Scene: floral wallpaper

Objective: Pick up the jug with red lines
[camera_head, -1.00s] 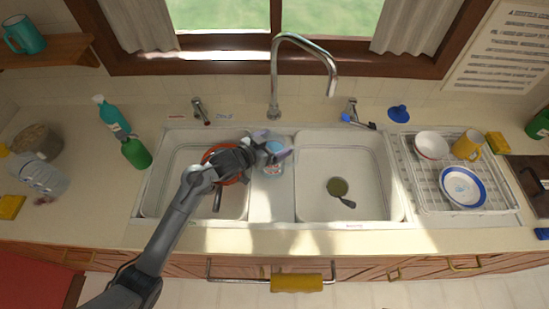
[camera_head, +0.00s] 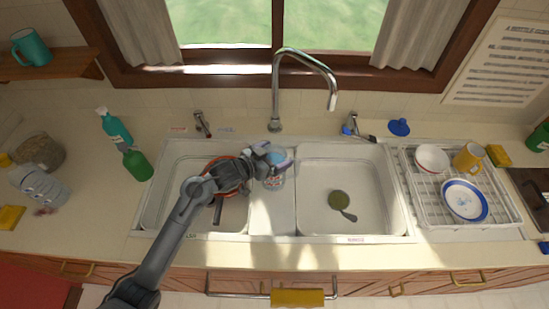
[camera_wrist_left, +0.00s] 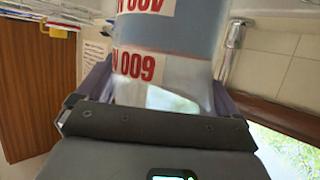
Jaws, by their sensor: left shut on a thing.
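The jug (camera_head: 274,183) is clear with a blue upper part and red markings. It is at the strip between the two sink basins in the head view. In the left wrist view the jug (camera_wrist_left: 185,60) fills the upper middle, with large red print on white bands. My left gripper (camera_head: 277,158) is shut on the jug, with a finger on each side of it. The gripper covers part of the jug in the head view. I cannot tell whether its base touches the sink. My right gripper is not in view.
A red-rimmed pan (camera_head: 238,190) lies in the left basin under my arm, and a ladle (camera_head: 340,203) in the right basin. The faucet (camera_head: 276,90) rises behind the jug. A dish rack (camera_head: 425,205) stands right; green bottles (camera_head: 137,165) stand left.

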